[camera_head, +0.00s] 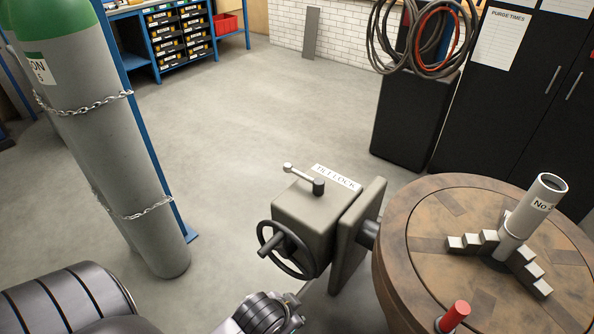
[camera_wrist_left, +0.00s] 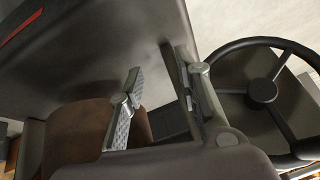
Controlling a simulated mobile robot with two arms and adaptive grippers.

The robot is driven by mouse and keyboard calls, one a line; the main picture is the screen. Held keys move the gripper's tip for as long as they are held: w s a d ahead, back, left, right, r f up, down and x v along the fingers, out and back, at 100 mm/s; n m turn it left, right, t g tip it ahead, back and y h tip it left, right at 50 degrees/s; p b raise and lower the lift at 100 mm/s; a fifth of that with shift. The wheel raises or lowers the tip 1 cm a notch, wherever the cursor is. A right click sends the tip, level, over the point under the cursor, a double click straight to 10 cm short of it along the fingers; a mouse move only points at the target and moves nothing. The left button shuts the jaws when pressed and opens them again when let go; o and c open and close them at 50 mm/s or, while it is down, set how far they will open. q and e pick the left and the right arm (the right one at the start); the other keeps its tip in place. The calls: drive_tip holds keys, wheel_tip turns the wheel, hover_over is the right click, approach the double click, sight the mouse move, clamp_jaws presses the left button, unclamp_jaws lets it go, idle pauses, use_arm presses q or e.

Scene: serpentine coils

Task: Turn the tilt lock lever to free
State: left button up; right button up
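The tilt lock lever (camera_head: 301,176) is a short metal arm with a pale ball at its left end and a dark hub at its right. It sits on top of a grey gearbox (camera_head: 300,214), beside a white "TILT LOCK" label (camera_head: 336,177). The lever points left and slightly away; I do not see it in the left wrist view. My left gripper (camera_wrist_left: 160,88) is open with nothing between its fingers. The black handwheel (camera_wrist_left: 264,90) shows just right of it; the wheel also shows in the head view (camera_head: 287,250). My right gripper is not in view.
A round turntable (camera_head: 410,230) stands right of the gearbox, carrying a stepped-jaw chuck with an upright tube (camera_head: 530,215) and a red knob (camera_head: 454,315). A chained grey cylinder (camera_head: 95,130) stands at left. Floor behind the gearbox is clear.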

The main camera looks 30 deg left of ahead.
use_arm(q)
drive_tip(key=w+d+r+m+t, duration=0.1)
drive_tip(key=w+r+m+t, duration=0.4)
drive_tip(key=w+r, duration=0.6)
drive_tip(key=w+d+r+m+t, duration=0.1)
drive_tip(key=w+r+m+t, duration=0.3)
drive_tip(key=w+r+t, duration=0.65)
drive_tip(key=w+d+r+m+h, duration=0.1)
drive_tip(key=d+r+m+h, duration=0.3)
drive_tip(key=r, duration=0.3)
drive_tip(key=d+r+m+h, duration=0.2)
drive_tip(key=r+m+h, duration=0.1)
drive_tip(key=r+m, duration=0.35)
drive_tip(key=d+r+m+g+h, duration=0.2)
drive_tip(key=d+r+m+h, duration=0.15)
drive_tip(key=m+h, duration=0.25)
drive_tip(key=m+g+y, duration=1.2)
drive_tip(key=m+g, duration=0.5)
drive_tip(key=m, duration=0.9)
approach(298, 172)
drive_tip(key=f, duration=0.2)
drive_tip(key=w+f+p, duration=0.1)
drive_tip(key=f, duration=0.2)
drive_tip(key=f+p, duration=0.1)
drive_tip(key=f, duration=0.2)
drive_tip(key=shift+w+d, duration=0.2)
drive_tip(key=shift+w, duration=0.05)
